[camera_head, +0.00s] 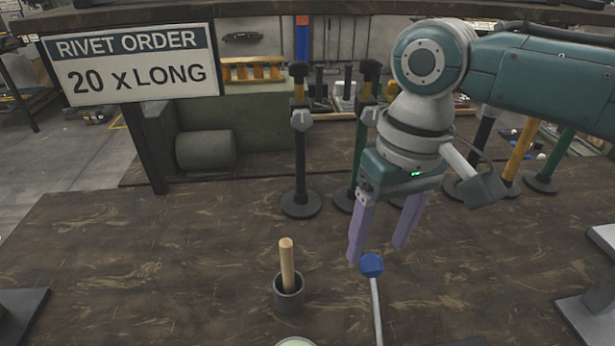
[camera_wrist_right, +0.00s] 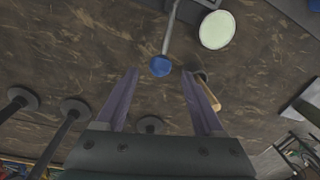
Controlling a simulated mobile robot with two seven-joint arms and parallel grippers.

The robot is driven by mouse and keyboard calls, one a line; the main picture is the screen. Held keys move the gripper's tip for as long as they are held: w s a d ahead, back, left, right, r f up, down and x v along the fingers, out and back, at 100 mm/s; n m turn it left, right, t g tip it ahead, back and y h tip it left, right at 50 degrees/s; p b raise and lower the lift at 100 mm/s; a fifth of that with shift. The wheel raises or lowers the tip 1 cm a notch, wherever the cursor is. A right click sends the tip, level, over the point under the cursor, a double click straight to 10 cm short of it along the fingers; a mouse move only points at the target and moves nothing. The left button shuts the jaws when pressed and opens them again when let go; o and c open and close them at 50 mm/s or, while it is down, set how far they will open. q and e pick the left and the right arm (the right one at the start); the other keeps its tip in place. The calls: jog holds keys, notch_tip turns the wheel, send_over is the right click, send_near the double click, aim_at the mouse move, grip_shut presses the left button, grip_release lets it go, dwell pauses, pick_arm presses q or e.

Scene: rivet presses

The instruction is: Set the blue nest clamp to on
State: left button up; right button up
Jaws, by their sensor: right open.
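The blue nest clamp shows as a blue knob (camera_head: 372,265) on a thin grey lever that runs down out of the bottom of the head view. In the right wrist view the blue knob (camera_wrist_right: 160,66) lies just beyond the fingertips, between their lines, with its lever running to the top edge. My right gripper (camera_head: 378,254) is open and empty, its two purple fingers pointing down beside and above the knob. It also shows in the right wrist view (camera_wrist_right: 158,75). The lever's base is hidden below the head view. My left gripper is not in view.
A grey cup (camera_head: 288,293) with a wooden handle (camera_head: 287,262) stands left of the knob. A pale round disc (camera_wrist_right: 217,30) is near the lever. Black stands (camera_head: 300,204) are behind. The bench at left is clear.

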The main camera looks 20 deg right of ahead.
aim_at(374, 257)
jog(key=shift+a+f, duration=0.15)
jog(key=shift+f, duration=1.8)
grip_shut()
jog(key=shift+r, duration=0.1)
